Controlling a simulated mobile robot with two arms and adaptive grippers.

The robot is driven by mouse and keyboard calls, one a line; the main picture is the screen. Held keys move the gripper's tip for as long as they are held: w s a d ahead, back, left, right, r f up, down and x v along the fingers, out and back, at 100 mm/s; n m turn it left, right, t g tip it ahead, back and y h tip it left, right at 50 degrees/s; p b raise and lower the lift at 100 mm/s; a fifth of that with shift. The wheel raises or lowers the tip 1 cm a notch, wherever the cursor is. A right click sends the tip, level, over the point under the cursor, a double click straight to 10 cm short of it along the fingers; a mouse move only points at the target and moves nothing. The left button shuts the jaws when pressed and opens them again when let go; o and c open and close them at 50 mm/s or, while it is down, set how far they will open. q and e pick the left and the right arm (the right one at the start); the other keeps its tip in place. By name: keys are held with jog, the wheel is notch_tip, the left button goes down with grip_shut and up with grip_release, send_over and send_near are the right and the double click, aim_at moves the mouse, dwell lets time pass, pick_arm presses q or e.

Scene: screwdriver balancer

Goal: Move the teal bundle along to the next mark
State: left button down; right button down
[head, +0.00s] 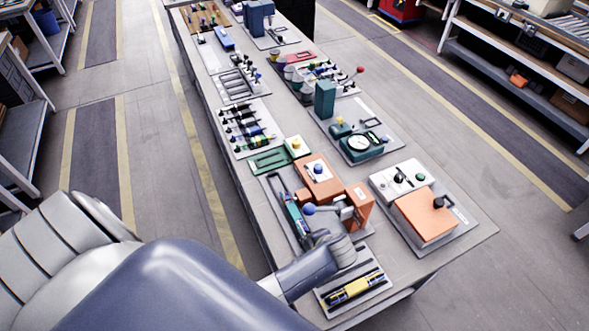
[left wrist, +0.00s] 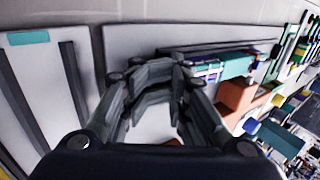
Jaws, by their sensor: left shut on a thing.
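The teal bundle (head: 292,213) is a long, slim teal piece with darker and pinkish bands. It lies lengthwise in a dark-railed track on a grey plate (head: 272,190), left of an orange block. In the left wrist view the bundle (left wrist: 236,66) runs to the right from behind my fingers. My left gripper (head: 318,238) is low over the plate at the bundle's near end. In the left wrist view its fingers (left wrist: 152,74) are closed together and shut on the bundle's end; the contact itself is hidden. The track's marks are too small to read. My right gripper is not in view.
A tray with a yellow-and-black piece (head: 353,290) lies nearer. A green tray (head: 270,161) lies beyond. An orange-topped box (head: 424,217) stands right.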

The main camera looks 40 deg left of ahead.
pick_arm(q)
jog(key=shift+s+a+f, duration=0.2)
jog(key=shift+s+f, duration=0.1)
jog(key=shift+s, duration=0.15)
jog(key=shift+s+d+f+p, duration=0.1)
jog(key=shift+s+d+p, duration=0.05)
jog(key=shift+d+p, duration=0.2)
jog(key=r, duration=0.1)
jog(key=r+p, duration=0.1)
jog(key=shift+w+r, duration=0.2)
jog(key=shift+r, duration=0.15)
jog(key=r, duration=0.3)
jog(key=shift+d+r, duration=0.25)
jog(key=shift+r, duration=0.15)
jog(key=shift+w+a+r, duration=0.1)
jog(key=shift+a+r, duration=0.05)
jog(key=shift+r, duration=0.3)
jog(key=shift+r, duration=0.1)
